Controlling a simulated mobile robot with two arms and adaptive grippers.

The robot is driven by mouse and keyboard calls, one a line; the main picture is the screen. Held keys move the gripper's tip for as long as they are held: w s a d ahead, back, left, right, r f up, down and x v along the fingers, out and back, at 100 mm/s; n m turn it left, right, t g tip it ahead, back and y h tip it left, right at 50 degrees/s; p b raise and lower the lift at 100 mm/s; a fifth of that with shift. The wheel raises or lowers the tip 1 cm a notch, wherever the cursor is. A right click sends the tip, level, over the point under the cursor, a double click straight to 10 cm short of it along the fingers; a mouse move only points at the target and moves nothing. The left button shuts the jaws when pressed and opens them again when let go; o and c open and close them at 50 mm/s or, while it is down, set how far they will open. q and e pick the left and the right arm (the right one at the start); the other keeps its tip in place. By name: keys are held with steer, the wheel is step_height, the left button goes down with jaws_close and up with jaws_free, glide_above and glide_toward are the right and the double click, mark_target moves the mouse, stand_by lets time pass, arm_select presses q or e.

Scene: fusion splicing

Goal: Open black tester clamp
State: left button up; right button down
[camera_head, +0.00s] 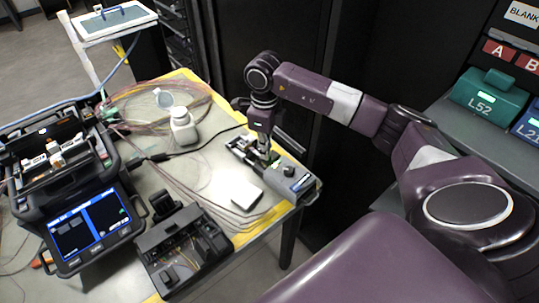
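My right gripper (263,150) points down over a long grey and black device (292,182) near the table's right edge. Its fingertips are at the device's raised middle part, small and partly hidden, so I cannot tell whether they are open, shut or touching. No clamp can be made out clearly on this device. A separate black unit (180,247) with a recessed bed stands at the table's front. My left gripper is not in view.
A splicer with a lit screen (90,222) stands at the left. Teal L52 box (489,94) sits on the right shelf.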

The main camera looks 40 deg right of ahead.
mark_target(276, 153)
steer(key=shift+d, duration=0.5)
steer(key=shift+r, duration=0.1)
steer(key=shift+a+r, duration=0.1)
steer(key=shift+r, duration=0.1)
steer(key=shift+w+d+r+p, duration=0.1)
steer(key=shift+d+r+p, duration=0.3)
steer(key=shift+r, duration=0.2)
step_height(276, 153, up, 8)
steer(key=d+p, duration=0.2)
steer(key=p, duration=0.2)
steer(key=shift+w+d+p, duration=0.3)
steer(key=shift+d, duration=0.1)
steer(key=shift+a+f, duration=0.1)
stand_by(0.7)
